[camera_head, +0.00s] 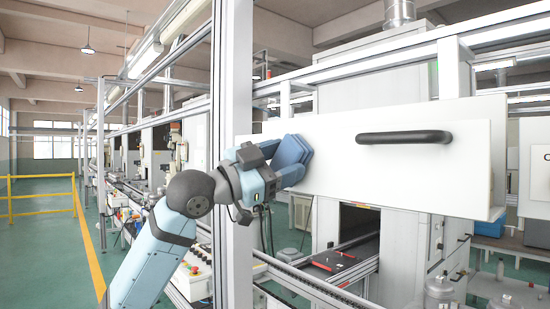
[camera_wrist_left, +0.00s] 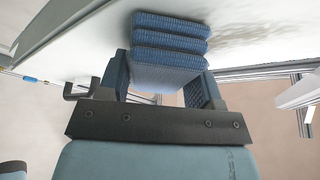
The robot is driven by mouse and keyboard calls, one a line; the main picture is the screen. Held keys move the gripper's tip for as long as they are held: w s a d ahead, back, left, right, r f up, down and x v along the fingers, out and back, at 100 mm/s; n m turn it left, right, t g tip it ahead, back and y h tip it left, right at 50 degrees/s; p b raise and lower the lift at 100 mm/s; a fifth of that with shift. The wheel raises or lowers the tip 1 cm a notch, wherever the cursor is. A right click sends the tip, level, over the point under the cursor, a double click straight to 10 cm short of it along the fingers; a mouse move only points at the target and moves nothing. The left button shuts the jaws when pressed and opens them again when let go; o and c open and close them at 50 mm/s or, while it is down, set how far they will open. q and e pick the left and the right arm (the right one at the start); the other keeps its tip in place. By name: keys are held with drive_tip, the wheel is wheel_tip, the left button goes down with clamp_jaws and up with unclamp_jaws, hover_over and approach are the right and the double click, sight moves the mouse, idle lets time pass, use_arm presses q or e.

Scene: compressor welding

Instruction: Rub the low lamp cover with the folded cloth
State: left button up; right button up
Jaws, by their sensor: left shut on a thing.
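The low lamp cover (camera_head: 470,155) is a long white panel with a black bar handle (camera_head: 404,137), hanging at right of centre in the head view. In the left wrist view its white surface (camera_wrist_left: 105,40) fills the top, with a grey-brown smudge (camera_wrist_left: 238,28) right of the cloth. My left gripper (camera_head: 277,173) is shut on the folded blue cloth (camera_head: 294,152), at the cover's left end. In the left wrist view the cloth's stacked folds (camera_wrist_left: 170,35) stand out beyond the fingers (camera_wrist_left: 168,85), against or very near the cover; contact is unclear. My right gripper is not seen.
A grey upright post (camera_head: 232,90) stands close beside my left gripper. Below the cover are a conveyor rail (camera_head: 330,290) and a white cabinet with a dark opening (camera_head: 358,222). A control box with buttons (camera_head: 192,280) sits lower left. Open green floor lies at far left.

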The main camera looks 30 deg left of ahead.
use_arm(q)
drive_tip(key=w+a, duration=0.4)
drive_tip(key=a, duration=0.6)
drive_tip(key=shift+w+a, duration=0.25)
drive_tip(key=shift+a, duration=0.05)
idle(0.7)
drive_tip(key=shift+s+f, duration=0.1)
drive_tip(key=s, duration=0.1)
drive_tip(key=s+a+b, duration=0.1)
drive_tip(key=s, duration=0.1)
drive_tip(key=s+a+b, duration=0.1)
drive_tip(key=s, duration=0.1)
drive_tip(key=shift+s+a, duration=0.15)
drive_tip(key=shift+s, duration=0.05)
drive_tip(key=shift+s+b, duration=0.1)
drive_tip(key=shift+b, duration=0.3)
